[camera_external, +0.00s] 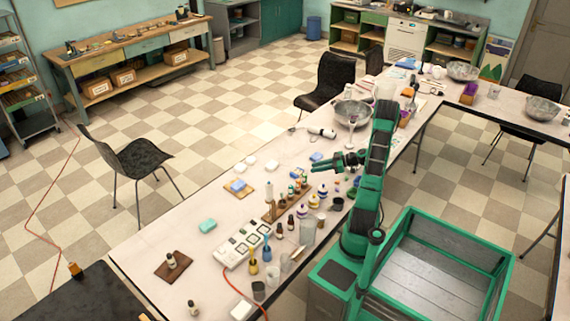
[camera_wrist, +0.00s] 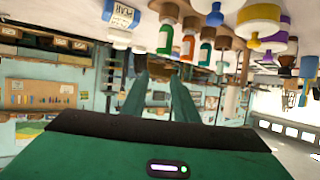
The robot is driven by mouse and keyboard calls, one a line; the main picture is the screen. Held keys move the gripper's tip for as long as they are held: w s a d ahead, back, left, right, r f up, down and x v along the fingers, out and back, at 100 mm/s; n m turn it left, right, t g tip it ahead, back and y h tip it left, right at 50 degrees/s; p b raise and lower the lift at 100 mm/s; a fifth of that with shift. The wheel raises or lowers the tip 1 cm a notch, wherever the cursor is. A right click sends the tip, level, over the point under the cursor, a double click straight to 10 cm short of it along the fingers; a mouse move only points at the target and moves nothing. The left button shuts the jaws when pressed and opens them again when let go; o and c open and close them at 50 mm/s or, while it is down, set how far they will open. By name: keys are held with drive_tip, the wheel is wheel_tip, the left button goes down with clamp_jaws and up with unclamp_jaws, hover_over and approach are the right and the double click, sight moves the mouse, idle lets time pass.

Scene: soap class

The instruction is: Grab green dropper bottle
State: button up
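Several small dropper bottles stand in a wooden rack (camera_external: 271,212) on the long table. One with a green body looks like the green dropper bottle (camera_wrist: 187,46) in the upside-down wrist view; green also shows on its neighbours, so I cannot be sure which is meant. In the external view the bottles are too small to tell apart. My gripper (camera_external: 323,165) is above the table, behind the rack, with its fingers pointing left. In the wrist view my gripper (camera_wrist: 160,82) shows two separated fingers with nothing between them. The bottles are apart from the fingers.
White-and-yellow jars (camera_external: 313,201) and dark bottles crowd the table near the rack. A metal bowl (camera_external: 353,112) stands farther back.

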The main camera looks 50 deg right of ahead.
sight(304, 180)
drive_tip(key=w+f, duration=0.1)
drive_tip(key=f, duration=0.1)
drive_tip(key=w+a+f, duration=0.1)
drive_tip(key=f, duration=0.1)
drive_tip(key=w+a+f, duration=0.1)
drive_tip(key=w+f, duration=0.1)
drive_tip(key=shift+a+f, duration=0.2)
drive_tip(key=shift+f, duration=0.1)
drive_tip(key=shift+r+x, duration=0.1)
drive_tip(key=shift+x, duration=1.35)
drive_tip(key=shift+r+x, duration=0.15)
drive_tip(key=shift+x, duration=1.3)
clamp_jaws()
